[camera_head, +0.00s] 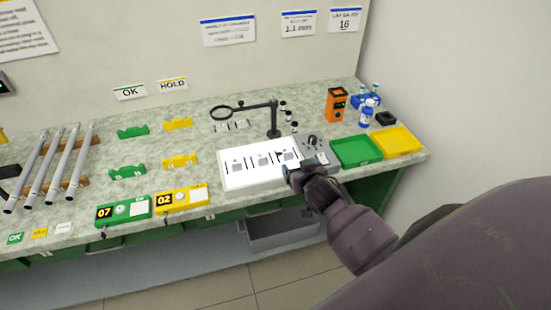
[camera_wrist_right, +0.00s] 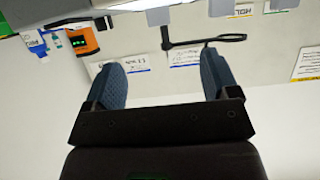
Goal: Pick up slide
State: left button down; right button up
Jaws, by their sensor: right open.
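A white panel (camera_head: 232,183) lies on the bench with several small slide-like pieces on it. They show as small grey squares with dark marks, one at the left (camera_head: 238,165) and one near the middle (camera_head: 264,159); they are too small to tell apart clearly. My right gripper (camera_head: 289,169) is at the right part of the panel and hides some of it. In the right wrist view my right gripper (camera_wrist_right: 160,68) is open, with nothing between its fingers. My left gripper is not in view.
A magnifier on a stand (camera_head: 273,120) rises behind the panel. A grey device (camera_head: 316,148), a green tray (camera_head: 356,151) and a yellow tray (camera_head: 398,142) are to the right. An orange device (camera_head: 337,104) and bottles (camera_head: 367,113) stand behind them. Metal rods (camera_head: 60,165) lie far left.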

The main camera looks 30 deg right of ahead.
aim_at(289, 154)
jog(key=x, duration=0.5)
jog(key=shift+w+d+f, duration=0.1)
jog(key=shift+w+d, duration=0.1)
jog(key=shift+w, duration=0.05)
jog(key=shift+x, duration=2.6)
jog(key=c, duration=0.6)
notch_tip(289, 154, up, 20)
jog(key=shift+r+p, duration=0.2)
jog(key=shift+p, duration=0.4)
